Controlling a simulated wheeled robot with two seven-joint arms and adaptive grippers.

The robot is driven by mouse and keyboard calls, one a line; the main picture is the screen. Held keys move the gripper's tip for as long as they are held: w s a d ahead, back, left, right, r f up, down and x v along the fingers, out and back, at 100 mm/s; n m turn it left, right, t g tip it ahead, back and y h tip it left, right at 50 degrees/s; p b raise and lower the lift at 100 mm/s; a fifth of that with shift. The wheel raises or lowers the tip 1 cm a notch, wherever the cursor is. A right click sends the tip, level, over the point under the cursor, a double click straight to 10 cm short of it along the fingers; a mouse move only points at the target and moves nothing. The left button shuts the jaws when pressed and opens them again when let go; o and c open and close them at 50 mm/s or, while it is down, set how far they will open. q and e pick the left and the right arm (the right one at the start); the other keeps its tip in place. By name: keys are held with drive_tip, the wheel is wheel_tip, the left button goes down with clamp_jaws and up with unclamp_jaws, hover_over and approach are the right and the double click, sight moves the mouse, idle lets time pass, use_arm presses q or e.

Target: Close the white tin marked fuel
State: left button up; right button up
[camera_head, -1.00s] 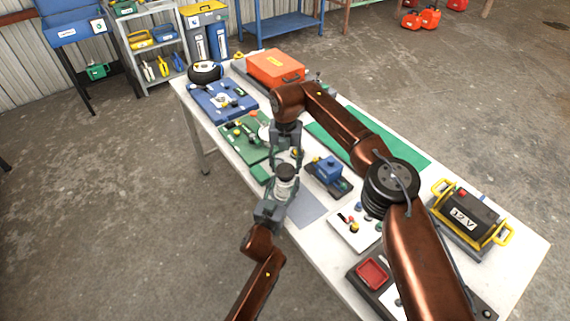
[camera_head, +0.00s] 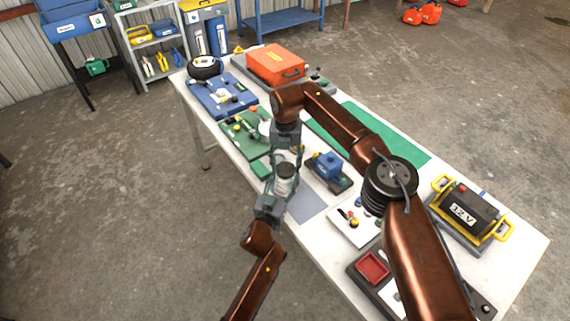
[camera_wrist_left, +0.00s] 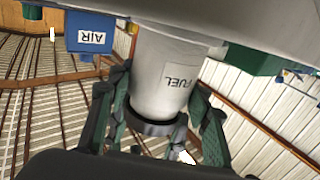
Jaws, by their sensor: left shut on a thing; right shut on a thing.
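The white tin marked fuel (camera_head: 283,185) has a dark cap (camera_head: 285,170) at its top and is held above the table's near edge. My left gripper (camera_head: 278,193) is shut around the tin's body from the near side. In the left wrist view the tin (camera_wrist_left: 168,75) shows its FUEL lettering between my fingers, with the dark cap end (camera_wrist_left: 155,125) low in the picture. My right gripper (camera_head: 286,163) comes down from above, with its fingers shut on the dark cap. Its exact contact is small and partly hidden.
The white table (camera_head: 322,237) holds a blue block device (camera_head: 330,170), a green board (camera_head: 240,132), an orange case (camera_head: 276,65) and a 12 V battery unit (camera_head: 465,213). A grey mat (camera_head: 306,205) lies beside the tin. My right arm crosses above the table.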

drive_tip(key=shift+f, duration=0.6)
use_arm(q)
clamp_jaws()
use_arm(e)
drive_tip(key=m, duration=0.5)
drive_tip(key=shift+d+m, duration=0.15)
drive_tip(key=shift+m, duration=0.25)
drive_tip(key=m, duration=0.5)
drive_tip(key=shift+s+d+m, duration=0.1)
drive_tip(key=shift+s+m, duration=0.05)
drive_tip(key=shift+m, duration=0.15)
drive_tip(key=m, duration=0.5)
drive_tip(key=shift+s+m, duration=0.1)
drive_tip(key=shift+m, duration=0.2)
use_arm(q)
drive_tip(key=shift+w+a, duration=0.1)
use_arm(e)
drive_tip(key=m, duration=0.7)
drive_tip(key=shift+s, duration=0.25)
use_arm(q)
drive_tip(key=shift+f, duration=0.1)
use_arm(e)
drive_tip(key=o, duration=0.9)
drive_tip(key=shift+o, duration=0.2)
drive_tip(key=shift+r, duration=0.1)
